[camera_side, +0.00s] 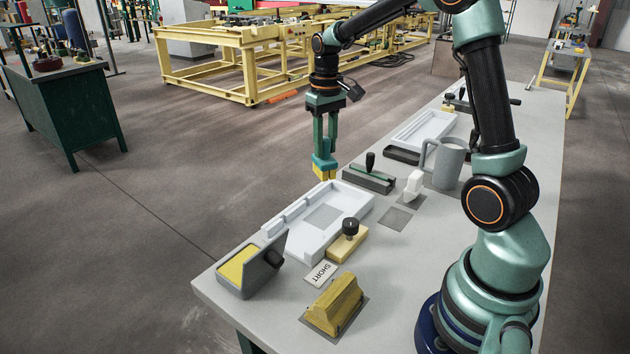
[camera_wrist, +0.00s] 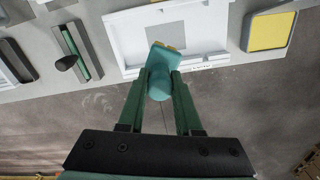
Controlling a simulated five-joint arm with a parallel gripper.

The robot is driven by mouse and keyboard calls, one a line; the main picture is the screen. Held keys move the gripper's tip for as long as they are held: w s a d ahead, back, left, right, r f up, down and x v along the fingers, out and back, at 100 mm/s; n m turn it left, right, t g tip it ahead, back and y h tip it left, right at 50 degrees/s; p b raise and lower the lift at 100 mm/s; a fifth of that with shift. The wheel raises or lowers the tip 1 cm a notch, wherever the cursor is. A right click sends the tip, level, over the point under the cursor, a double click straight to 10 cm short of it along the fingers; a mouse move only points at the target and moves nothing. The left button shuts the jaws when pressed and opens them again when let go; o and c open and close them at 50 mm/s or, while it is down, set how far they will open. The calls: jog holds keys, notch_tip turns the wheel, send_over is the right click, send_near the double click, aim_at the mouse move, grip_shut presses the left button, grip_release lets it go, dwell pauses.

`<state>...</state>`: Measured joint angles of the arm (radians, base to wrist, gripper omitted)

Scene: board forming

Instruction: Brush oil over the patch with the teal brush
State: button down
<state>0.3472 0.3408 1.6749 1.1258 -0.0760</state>
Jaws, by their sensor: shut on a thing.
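My gripper (camera_side: 324,142) is shut on the teal brush (camera_side: 324,161), held bristles down in the air by the table's long edge. In the wrist view the brush (camera_wrist: 160,78) sits between the fingers, its yellow bristles overlapping the white tray's edge. The patch (camera_side: 323,216) is a flat grey square inside the white tray (camera_side: 294,250); it also shows in the wrist view (camera_wrist: 180,37). The brush is apart from the patch, above and behind it in the side view. A dark grey box with a yellow pad (camera_side: 238,263), perhaps the oil pad, stands at the table's near left corner.
A yellow block with a black knob (camera_side: 346,243), a "SHORT" card (camera_side: 321,273) and a yellow handled block (camera_side: 334,304) lie near the tray. A dark-handled tool (camera_side: 369,178), white piece (camera_side: 413,185) and grey mug (camera_side: 447,164) stand farther back. Bare grey tabletop shows between them.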

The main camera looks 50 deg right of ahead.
jog(key=shift+s+d+f, duration=0.15)
jog(key=shift+d+f, duration=0.4)
jog(key=shift+f, duration=1.15)
jog(key=shift+s+d+f, duration=0.1)
jog(key=shift+d+f, duration=0.4)
jog(key=shift+f, duration=1.15)
jog(key=shift+s+d+f, duration=0.15)
jog(key=shift+d+f, duration=0.4)
jog(key=shift+f, duration=1.15)
jog(key=shift+a+f, duration=0.25)
jog(key=shift+f, duration=0.05)
jog(key=shift+a, duration=4.7)
jog(key=shift+d, duration=5.05)
jog(key=shift+s, duration=0.4)
jog(key=shift+a, duration=4.95)
jog(key=shift+d, duration=4.6)
notch_tip(320, 180, up, 8)
jog(key=shift+d, duration=0.3)
jog(key=shift+w, duration=0.1)
